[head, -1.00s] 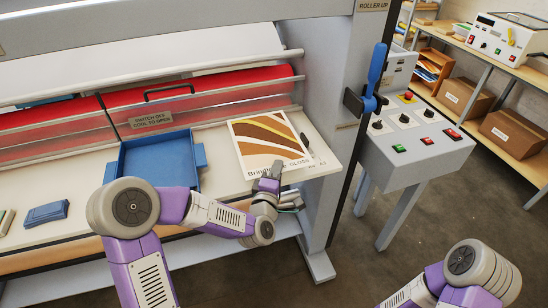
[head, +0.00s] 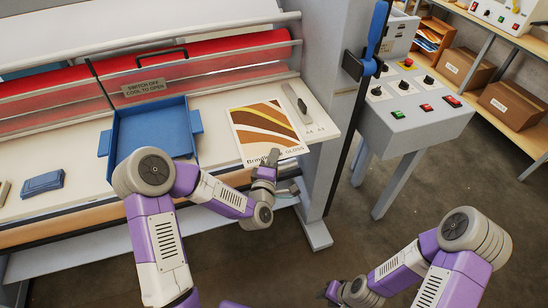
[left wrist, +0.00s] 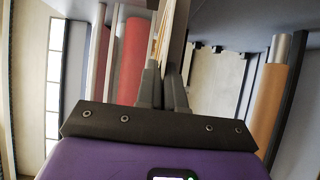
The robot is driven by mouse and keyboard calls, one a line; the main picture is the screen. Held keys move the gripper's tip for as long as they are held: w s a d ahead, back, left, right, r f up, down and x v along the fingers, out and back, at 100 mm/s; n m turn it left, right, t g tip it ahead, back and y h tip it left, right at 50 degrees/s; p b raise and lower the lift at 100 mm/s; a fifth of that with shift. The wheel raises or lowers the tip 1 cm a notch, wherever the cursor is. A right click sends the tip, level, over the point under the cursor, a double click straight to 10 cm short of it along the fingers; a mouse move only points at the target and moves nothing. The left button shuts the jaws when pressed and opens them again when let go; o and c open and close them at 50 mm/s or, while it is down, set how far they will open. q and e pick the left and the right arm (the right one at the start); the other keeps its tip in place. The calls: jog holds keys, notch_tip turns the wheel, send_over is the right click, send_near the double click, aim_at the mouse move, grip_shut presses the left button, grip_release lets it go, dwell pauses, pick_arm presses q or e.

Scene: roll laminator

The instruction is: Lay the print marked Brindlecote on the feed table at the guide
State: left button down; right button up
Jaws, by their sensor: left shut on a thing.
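The print marked Brindlecote (head: 262,118), a white sheet with brown, orange and yellow bands and "GLOSS" beside its name, is over the right part of the cream feed table (head: 222,103). My left gripper (head: 268,163) is shut on the print's near edge. In the left wrist view the print (left wrist: 176,35) shows nearly edge-on between the fingers (left wrist: 164,82). I cannot tell whether it touches the table. I cannot clearly identify the guide. My right gripper (head: 333,291) is low in the head view, away from the table, its fingers too small to judge.
A blue tray (head: 112,150) stands left of the print. A small blue block (head: 42,183) is at far left. Behind are the red roller (head: 230,62) and clear cover; the control console (head: 425,120) is to the right.

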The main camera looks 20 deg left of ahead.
pick_arm(q)
jog(key=shift+f, duration=0.2)
jog(key=c, duration=1.3)
grip_release()
jog(key=shift+o, duration=0.2)
jog(key=shift+r, duration=0.1)
